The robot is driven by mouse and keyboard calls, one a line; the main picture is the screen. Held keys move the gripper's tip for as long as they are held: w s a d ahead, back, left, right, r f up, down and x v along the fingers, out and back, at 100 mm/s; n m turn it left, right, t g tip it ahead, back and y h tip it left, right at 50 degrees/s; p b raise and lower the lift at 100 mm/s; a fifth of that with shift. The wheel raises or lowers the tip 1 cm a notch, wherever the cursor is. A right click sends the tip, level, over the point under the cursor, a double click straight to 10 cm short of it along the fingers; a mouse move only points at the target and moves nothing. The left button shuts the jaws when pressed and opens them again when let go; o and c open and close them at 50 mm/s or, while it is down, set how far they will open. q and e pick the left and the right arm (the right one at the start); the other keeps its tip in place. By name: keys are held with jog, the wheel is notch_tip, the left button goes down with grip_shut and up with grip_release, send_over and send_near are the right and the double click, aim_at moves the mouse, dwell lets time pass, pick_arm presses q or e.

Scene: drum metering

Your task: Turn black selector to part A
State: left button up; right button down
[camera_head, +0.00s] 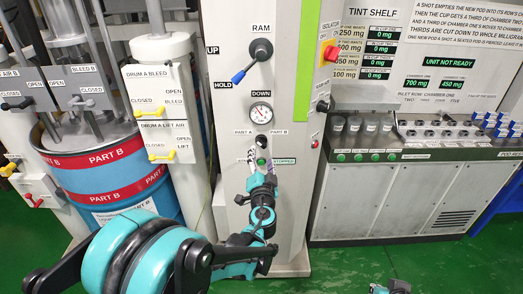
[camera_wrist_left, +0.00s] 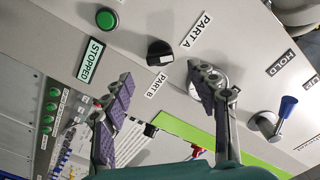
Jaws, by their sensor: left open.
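The black selector (camera_head: 262,142) is a round knob on the pale column panel, between the PART A and PART B labels. In the left wrist view the selector (camera_wrist_left: 160,52) has the PART A label (camera_wrist_left: 196,30) to its upper right and the PART B label (camera_wrist_left: 156,86) below it. I cannot clearly tell which label its pointer faces. My left gripper (camera_head: 257,163) is near the panel, just below the selector in the head view. In the wrist view the left gripper (camera_wrist_left: 165,80) has its fingers spread, with nothing between them. The selector is apart from both fingers.
A green button (camera_wrist_left: 107,18) beside the STOPPED label (camera_wrist_left: 90,60) is close to the selector. The blue-tipped RAM lever (camera_head: 258,52) and a round gauge (camera_head: 260,113) are above it. A small teal-and-black part (camera_head: 390,287), possibly of my right arm, shows at the bottom edge.

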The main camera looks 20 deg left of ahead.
pick_arm(q)
jog(key=v, duration=0.5)
dwell(0.3)
